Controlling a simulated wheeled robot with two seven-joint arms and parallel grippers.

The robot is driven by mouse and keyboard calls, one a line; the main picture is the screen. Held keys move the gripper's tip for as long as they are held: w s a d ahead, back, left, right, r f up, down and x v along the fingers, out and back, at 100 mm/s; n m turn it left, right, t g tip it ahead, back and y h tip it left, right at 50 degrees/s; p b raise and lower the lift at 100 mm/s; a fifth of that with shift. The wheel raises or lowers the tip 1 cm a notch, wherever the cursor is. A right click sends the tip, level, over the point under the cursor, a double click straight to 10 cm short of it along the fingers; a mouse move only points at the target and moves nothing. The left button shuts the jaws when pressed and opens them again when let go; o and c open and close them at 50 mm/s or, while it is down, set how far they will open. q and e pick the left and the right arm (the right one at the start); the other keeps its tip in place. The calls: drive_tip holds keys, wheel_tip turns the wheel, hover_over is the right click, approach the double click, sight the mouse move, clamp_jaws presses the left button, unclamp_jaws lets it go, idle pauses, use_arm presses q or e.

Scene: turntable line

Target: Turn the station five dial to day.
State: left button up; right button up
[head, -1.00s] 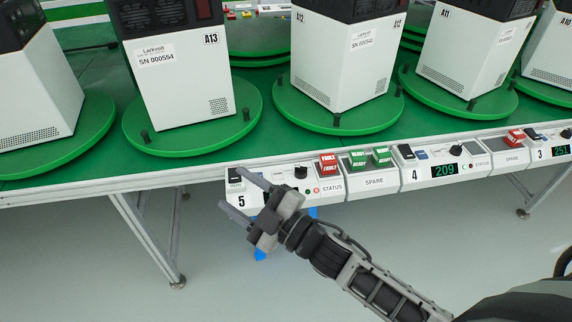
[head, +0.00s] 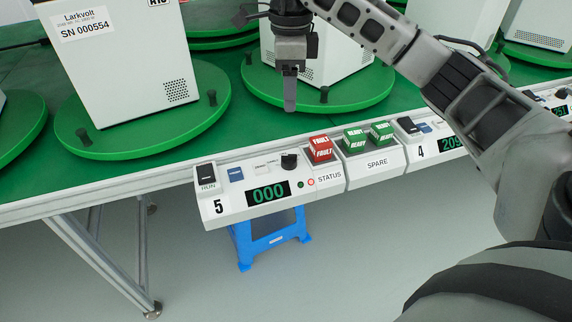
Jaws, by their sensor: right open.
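The station five panel (head: 232,208) is at the front edge of the table, marked 5. Its black dial (head: 290,161) is at the right of its upper row, beside small white labels too small to read. Which way the dial points I cannot tell. Its display (head: 268,192) reads 000 in green. My right gripper (head: 289,105) points down above and behind the dial, apart from it. It is open and empty; its fingers overlap from this side. My left gripper is not in view.
Beside the dial are a red FAULT block (head: 320,149) and green READY blocks (head: 355,140). A black RUN switch (head: 206,174) and a blue button (head: 236,174) are on the panel's left. White cabinets stand on green turntables (head: 215,95) behind. A blue stool (head: 275,240) is below.

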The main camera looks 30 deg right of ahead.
sight(289, 155)
wheel_tip(289, 155, down, 17)
drive_tip(key=shift+f+b, duration=0.1)
drive_tip(key=shift+b, duration=0.9)
drive_tip(key=c, duration=1)
